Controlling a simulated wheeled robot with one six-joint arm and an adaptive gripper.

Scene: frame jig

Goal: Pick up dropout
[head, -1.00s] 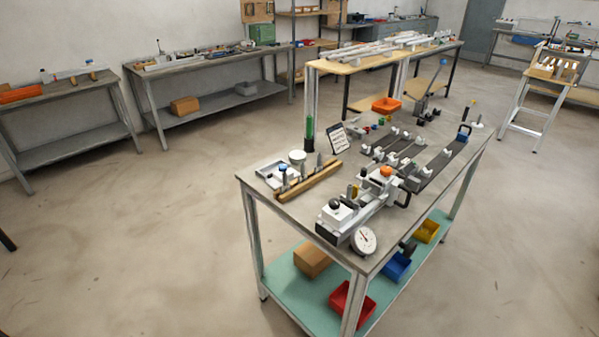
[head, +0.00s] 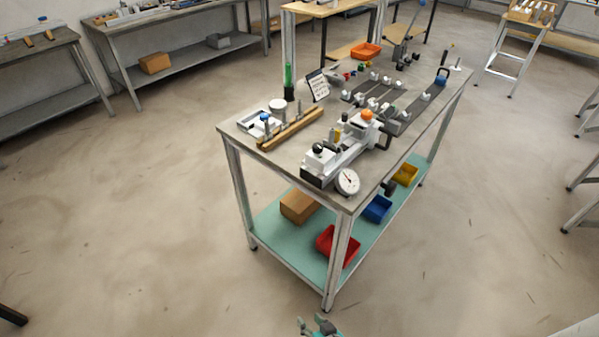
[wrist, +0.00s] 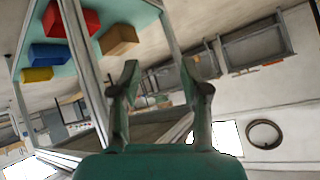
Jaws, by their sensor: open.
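I cannot make out which part is the dropout. Small parts stand on the benchtop, among them a grey-white fixture (head: 345,152) with an orange knob, and a wooden strip (head: 292,130) holding upright pegs.
A round dial gauge (head: 347,181) sits at the bench's near corner. The lower shelf holds a cardboard box (head: 298,206), a red bin (head: 338,246), a blue bin (head: 377,208) and a yellow bin (head: 405,174). Bare floor lies left and right of the bench.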

